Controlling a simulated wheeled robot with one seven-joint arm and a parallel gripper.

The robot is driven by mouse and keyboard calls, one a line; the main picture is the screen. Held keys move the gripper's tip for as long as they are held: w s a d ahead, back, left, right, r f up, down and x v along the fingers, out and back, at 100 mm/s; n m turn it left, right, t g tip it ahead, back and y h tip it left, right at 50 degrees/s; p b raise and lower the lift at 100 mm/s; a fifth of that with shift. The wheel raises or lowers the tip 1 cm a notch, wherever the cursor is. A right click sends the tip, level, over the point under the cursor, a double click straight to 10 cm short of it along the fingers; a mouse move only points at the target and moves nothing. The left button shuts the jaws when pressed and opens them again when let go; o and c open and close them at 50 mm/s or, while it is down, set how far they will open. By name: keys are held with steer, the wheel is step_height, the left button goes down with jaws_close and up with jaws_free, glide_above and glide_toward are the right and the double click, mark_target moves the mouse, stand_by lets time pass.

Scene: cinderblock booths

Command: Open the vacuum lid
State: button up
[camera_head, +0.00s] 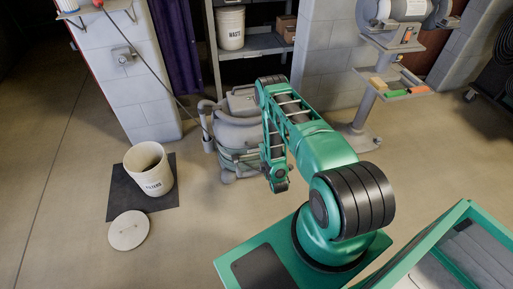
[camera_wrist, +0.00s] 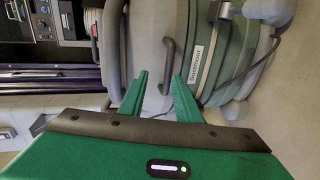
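The vacuum (camera_head: 238,132) is a grey canister that stands on the floor beyond my arm in the head view, partly hidden by it. Its lid (camera_head: 242,101) sits on top and looks closed. In the wrist view the vacuum lies sideways in the picture, with a label (camera_wrist: 196,64) on its green band. A dark curved handle (camera_wrist: 168,62) stands out from the grey lid part (camera_wrist: 145,28). My gripper (camera_wrist: 158,88) is open, its green fingers apart and pointing at the handle, which shows between and beyond the tips. I cannot tell if they touch.
A white bin (camera_head: 149,172) stands on a dark mat (camera_head: 122,196), with its round lid (camera_head: 129,230) on the floor. A block pillar (camera_head: 125,85) and shelf (camera_head: 255,46) stand behind the vacuum. A grinder stand (camera_head: 366,105) is at right.

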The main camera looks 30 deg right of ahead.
mark_target(257, 146)
steer(key=shift+t, duration=0.3)
steer(key=w+f, duration=0.1)
steer(key=w, duration=0.1)
steer(key=w+d+f, duration=0.1)
steer(key=w, duration=0.2)
steer(key=w+f, duration=0.2)
steer(key=shift+w+d, duration=0.35)
steer(key=shift+d, duration=0.05)
steer(key=shift+c, duration=0.5)
jaws_close()
steer(key=shift+a, duration=0.15)
